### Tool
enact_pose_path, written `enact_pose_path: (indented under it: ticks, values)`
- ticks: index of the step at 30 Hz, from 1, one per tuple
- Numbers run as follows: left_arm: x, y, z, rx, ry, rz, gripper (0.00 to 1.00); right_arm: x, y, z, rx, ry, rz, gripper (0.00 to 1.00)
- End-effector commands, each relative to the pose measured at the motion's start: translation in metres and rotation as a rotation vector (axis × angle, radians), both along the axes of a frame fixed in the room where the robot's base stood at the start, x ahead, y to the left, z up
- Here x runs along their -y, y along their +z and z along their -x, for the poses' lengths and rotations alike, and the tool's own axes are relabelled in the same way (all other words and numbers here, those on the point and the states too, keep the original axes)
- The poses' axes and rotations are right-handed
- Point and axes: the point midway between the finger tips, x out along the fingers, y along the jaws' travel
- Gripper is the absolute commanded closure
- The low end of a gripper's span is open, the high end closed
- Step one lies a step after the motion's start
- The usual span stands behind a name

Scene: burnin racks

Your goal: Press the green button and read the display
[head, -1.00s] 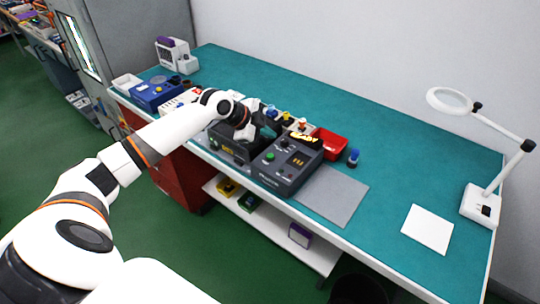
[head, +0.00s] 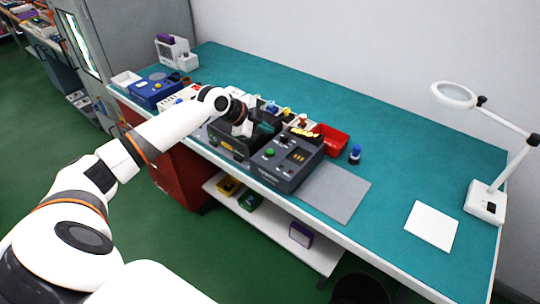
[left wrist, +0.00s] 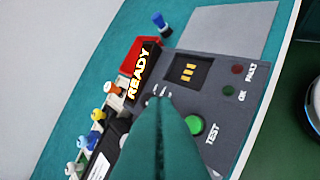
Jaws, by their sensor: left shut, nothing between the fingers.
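The dark grey tester (head: 290,178) stands on the teal bench. Its green button (head: 270,152) is at the near left of its top; in the left wrist view the green button (left wrist: 196,124), labelled TEST, is partly hidden by my fingers. The display (head: 303,133) is lit; in the left wrist view the display (left wrist: 139,73) reads READY in yellow. The red FAULT lamp (left wrist: 237,69) and green OK lamp (left wrist: 231,91) look dark. My left gripper (left wrist: 166,100) is shut and empty, its teal fingers over the tester beside the button; contact cannot be told. My right gripper is out of view.
A black open box (head: 229,143) stands left of the tester, with several coloured-topped parts behind. A red bin (head: 331,140) and a blue-topped object (head: 355,154) stand behind it. A grey mat (head: 336,194) lies clear to its right. A magnifier lamp (head: 485,203) stands far right.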

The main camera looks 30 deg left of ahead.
Motion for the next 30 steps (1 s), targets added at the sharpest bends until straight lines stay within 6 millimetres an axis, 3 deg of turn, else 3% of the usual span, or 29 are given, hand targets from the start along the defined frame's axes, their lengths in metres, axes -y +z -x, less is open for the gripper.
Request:
enact_pose_path:
  ticks: [1, 3, 10, 30]
  values:
    - [0.0, -0.015, 0.0, -0.001, 0.0, 0.001, 1.0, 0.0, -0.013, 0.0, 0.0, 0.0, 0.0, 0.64]
    - [0.0, -0.025, 0.0, -0.001, 0.0, 0.001, 1.0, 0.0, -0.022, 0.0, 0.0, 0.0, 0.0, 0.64]
    - [0.0, -0.051, 0.0, -0.002, 0.0, 0.001, 1.0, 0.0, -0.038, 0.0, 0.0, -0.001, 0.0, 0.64]
    - [0.0, -0.056, 0.0, -0.001, -0.001, 0.0, 1.0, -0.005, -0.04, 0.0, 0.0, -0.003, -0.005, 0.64]
